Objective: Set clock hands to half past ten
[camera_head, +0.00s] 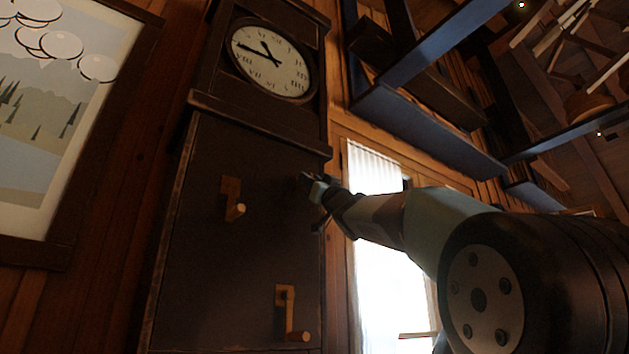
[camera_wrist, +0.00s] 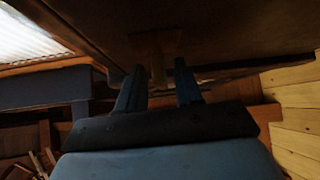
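A tall dark clock case (camera_head: 240,250) has a round white dial (camera_head: 290,80) near its top. The long hand (camera_head: 252,50) points left and slightly up; the short hand (camera_head: 267,47) points up and slightly left. Two wooden cranks are on the case front: an upper crank (camera_head: 231,197) with a pale knob, and a lower crank (camera_head: 288,311). My gripper (camera_head: 310,182) is at the case's right side, right of and slightly above the upper crank. In the wrist view my gripper (camera_wrist: 158,82) has its fingers apart, with a wooden crank part (camera_wrist: 156,45) beyond them; which crank is unclear.
A framed picture (camera_head: 80,110) hangs on the wooden wall left of the clock. A bright window (camera_head: 375,255) is right of it, behind my arm. Blue beams (camera_head: 430,130) cross the upper right. The space before the case front looks clear.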

